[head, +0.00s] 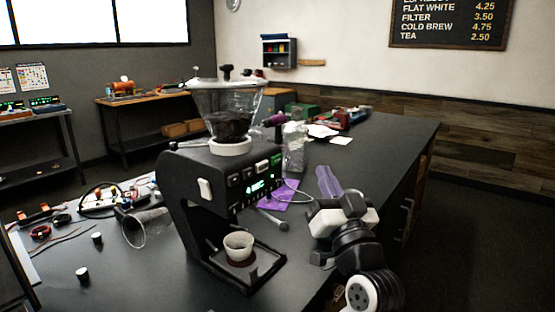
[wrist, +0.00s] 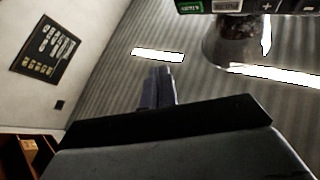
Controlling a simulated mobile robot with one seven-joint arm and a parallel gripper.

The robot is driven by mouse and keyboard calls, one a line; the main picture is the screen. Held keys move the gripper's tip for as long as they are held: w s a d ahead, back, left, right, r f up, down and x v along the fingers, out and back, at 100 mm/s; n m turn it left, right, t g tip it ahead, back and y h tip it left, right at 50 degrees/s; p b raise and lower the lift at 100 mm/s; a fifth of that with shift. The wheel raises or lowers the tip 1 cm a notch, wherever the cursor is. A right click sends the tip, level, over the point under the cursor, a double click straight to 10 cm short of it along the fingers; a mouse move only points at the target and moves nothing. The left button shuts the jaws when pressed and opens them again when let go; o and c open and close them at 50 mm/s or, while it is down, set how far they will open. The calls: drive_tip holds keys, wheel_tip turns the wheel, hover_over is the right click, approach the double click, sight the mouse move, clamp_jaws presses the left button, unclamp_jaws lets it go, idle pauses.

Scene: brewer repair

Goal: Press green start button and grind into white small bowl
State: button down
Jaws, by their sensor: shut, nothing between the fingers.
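A black grinder (head: 200,185) stands on the dark worktop, with a clear hopper (head: 222,102) holding dark beans on top. Its front panel has a lit green display (head: 257,187) and a small green patch, likely the start button (head: 276,160). A green-marked button (wrist: 190,6) also shows at the top edge of the wrist view, its lettering hard to read. The white small bowl (head: 238,246) sits upright on the grinder's base tray, below the outlet, with its inside visible. My gripper (head: 324,172) is shut and empty, right of the panel and apart from it; its fingers show in the wrist view (wrist: 160,80).
A clear funnel-like vessel (head: 147,229), cables and small dark cylinders lie left of the grinder. A purple cloth (head: 280,194) and a clear container (head: 294,147) are behind it. The worktop's far right part is mostly clear.

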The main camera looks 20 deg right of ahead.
sight(280, 156)
drive_tip(key=w+a, duration=0.4)
drive_tip(key=w, duration=0.2)
drive_tip(key=shift+a+p, duration=0.4)
drive_tip(key=shift+p, duration=0.05)
idle(1.7)
drive_tip(key=shift+w+a, duration=0.25)
drive_tip(key=shift+w, duration=0.1)
drive_tip(key=shift+w+a, duration=0.35)
drive_tip(key=shift+w, duration=0.1)
idle(0.9)
drive_tip(key=shift+f, duration=0.1)
drive_tip(key=shift+s+d+f+b, duration=0.15)
drive_tip(key=shift+s+d+b, duration=0.2)
drive_tip(key=shift+s, duration=0.1)
drive_tip(key=shift+s+d, duration=0.1)
drive_tip(key=shift+s, duration=0.1)
